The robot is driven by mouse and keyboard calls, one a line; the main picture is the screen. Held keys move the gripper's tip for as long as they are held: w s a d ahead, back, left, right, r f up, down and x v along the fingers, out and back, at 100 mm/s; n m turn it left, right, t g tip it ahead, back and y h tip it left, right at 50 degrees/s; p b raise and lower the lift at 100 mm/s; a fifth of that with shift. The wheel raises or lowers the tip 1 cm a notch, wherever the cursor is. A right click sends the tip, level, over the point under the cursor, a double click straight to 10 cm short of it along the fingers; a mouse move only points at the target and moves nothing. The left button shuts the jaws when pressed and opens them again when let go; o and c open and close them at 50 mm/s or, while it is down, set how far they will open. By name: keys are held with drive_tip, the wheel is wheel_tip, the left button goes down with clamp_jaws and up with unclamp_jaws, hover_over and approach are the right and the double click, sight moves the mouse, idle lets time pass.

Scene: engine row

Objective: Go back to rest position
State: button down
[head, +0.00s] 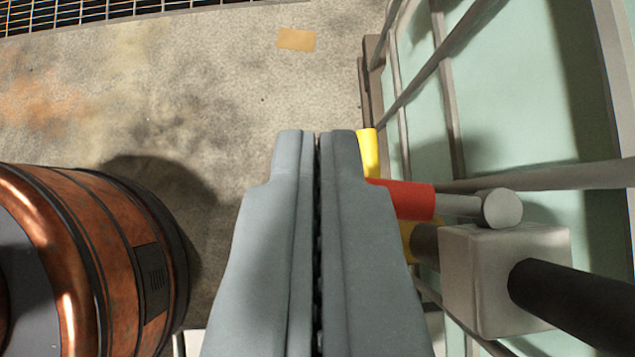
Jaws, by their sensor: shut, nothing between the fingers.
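My gripper (317,135) is in the middle of the head view, with its two grey fingers pressed together and nothing between them. It points out over the stained concrete floor. Just right of the fingers is a red sleeve (408,199) on a grey rod with a round end. A yellow piece (368,152) shows beside the right fingertip. My fingers partly hide the red and yellow pieces, and I cannot tell whether they touch them.
A copper-and-black cylindrical machine (100,265) stands close at the lower left. At right are a grey block (500,280) with a black bar, pipes, and a pale green wall (530,120). A dark grating (100,12) crosses the top left. The floor (220,90) ahead is clear apart from a tan patch (297,40).

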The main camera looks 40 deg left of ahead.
drive_tip(key=s+a+r+m+t+h, duration=0.1)
drive_tip(key=s+a+r+m+h, duration=0.15)
drive_tip(key=a+r, duration=0.8)
drive_tip(key=s+a+r+m+t+h, duration=0.15)
drive_tip(key=a+r+h, duration=0.25)
drive_tip(key=a+r, duration=0.65)
drive_tip(key=s+a+r+m+t, duration=0.1)
drive_tip(key=s+a+r+t, duration=0.3)
drive_tip(key=s+a+r, duration=0.3)
drive_tip(key=s+a+r+m+t+y, duration=0.1)
drive_tip(key=s+a+r+t, duration=0.3)
drive_tip(key=a, duration=0.7)
drive_tip(key=s+r+m, duration=0.1)
drive_tip(key=s+r, duration=0.1)
drive_tip(key=s, duration=0.2)
drive_tip(key=shift+a+r, duration=0.15)
drive_tip(key=shift+r, duration=0.2)
drive_tip(key=shift+y, duration=0.25)
